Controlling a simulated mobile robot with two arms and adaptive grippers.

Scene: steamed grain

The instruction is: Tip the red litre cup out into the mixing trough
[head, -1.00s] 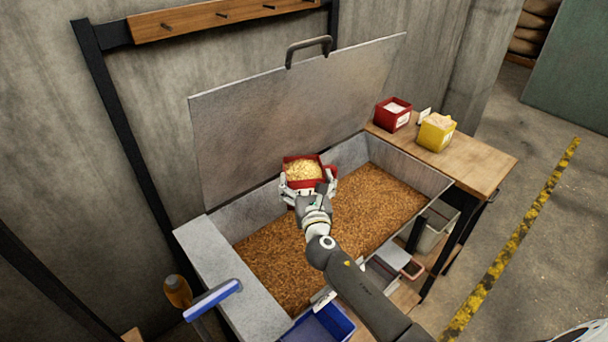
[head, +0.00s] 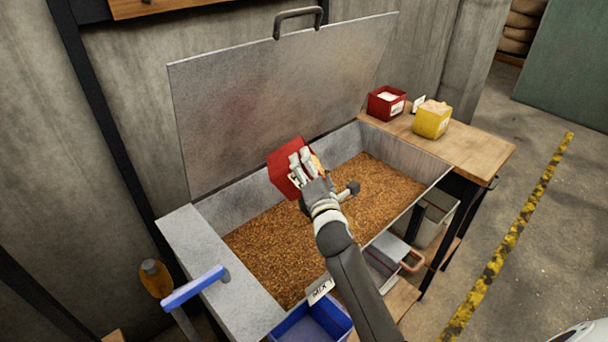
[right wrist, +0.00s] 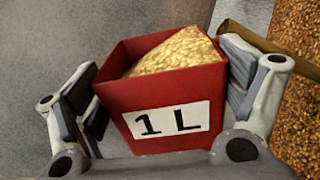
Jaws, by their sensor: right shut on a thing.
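My right gripper (head: 308,170) is shut on the red litre cup (head: 284,165) and holds it above the far part of the mixing trough (head: 240,208). The cup is tilted over to the right in the head view, its mouth largely hidden behind the gripper. In the right wrist view the cup (right wrist: 165,105) shows its "1 L" label between both fingers. Pale yellow flakes (right wrist: 178,52) are inside, sloped up against one side. A small yellowish patch shows by the cup's mouth; I cannot tell whether flakes are falling. Brown grain covers the trough floor. My left gripper is not in view.
The trough's raised lid (head: 290,95) stands behind the cup. A red box (head: 385,104) and a yellow box (head: 431,121) stand on the wooden side table (head: 470,147). A blue bin (head: 318,325) and a blue-headed tool (head: 193,287) are at the front.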

